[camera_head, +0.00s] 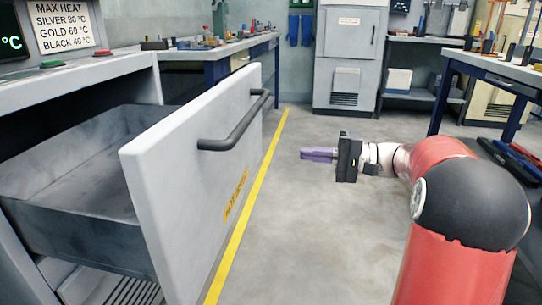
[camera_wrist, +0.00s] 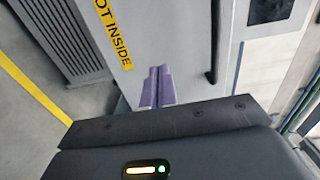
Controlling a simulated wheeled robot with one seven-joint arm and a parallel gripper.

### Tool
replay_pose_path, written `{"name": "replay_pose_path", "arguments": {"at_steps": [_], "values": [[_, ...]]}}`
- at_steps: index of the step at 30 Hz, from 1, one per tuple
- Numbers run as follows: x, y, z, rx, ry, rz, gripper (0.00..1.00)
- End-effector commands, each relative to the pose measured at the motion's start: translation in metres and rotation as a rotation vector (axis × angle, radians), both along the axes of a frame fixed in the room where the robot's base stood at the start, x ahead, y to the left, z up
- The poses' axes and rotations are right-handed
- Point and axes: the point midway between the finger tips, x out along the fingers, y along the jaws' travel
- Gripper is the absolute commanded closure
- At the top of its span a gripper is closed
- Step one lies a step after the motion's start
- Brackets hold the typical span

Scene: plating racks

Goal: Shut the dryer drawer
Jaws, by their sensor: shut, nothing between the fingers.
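The dryer drawer (camera_head: 185,170) is pulled out of the grey dryer (camera_head: 80,72) at the left in the head view. Its tall pale front panel carries a dark bar handle (camera_head: 236,128), and its grey tray behind the panel looks empty where it shows. My gripper (camera_head: 303,154) has purple fingers closed together, with nothing between them. It stands in the open to the right of the drawer front, apart from it, pointing left toward it. In the wrist view the fingers (camera_wrist: 157,84) point at the pale panel, with the handle (camera_wrist: 212,50) to their right and yellow lettering to their left.
A yellow floor line (camera_head: 245,210) runs beside the drawer. A workbench (camera_head: 222,52) with small tools stands behind, a grey cabinet (camera_head: 348,60) at the back, and another blue-legged bench (camera_head: 500,70) at right. The floor between drawer and arm is clear.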

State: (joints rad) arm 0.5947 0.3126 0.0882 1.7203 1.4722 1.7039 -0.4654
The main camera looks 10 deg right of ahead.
Motion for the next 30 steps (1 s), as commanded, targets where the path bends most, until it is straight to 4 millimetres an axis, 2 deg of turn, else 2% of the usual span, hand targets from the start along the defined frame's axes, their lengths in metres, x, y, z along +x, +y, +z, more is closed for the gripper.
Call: {"name": "replay_pose_path", "arguments": {"at_steps": [5, 15, 21, 25, 30], "values": [[0.007, 0.018, 0.001, 0.005, -0.004, 0.002, 1.0], [0.031, 0.086, 0.0, 0.002, -0.002, 0.004, 1.0], [0.042, 0.116, 0.001, 0.002, -0.002, 0.003, 1.0], [0.046, 0.127, 0.001, 0.002, -0.001, 0.001, 1.0], [0.048, 0.13, 0.001, 0.002, -0.001, -0.001, 1.0]]}}
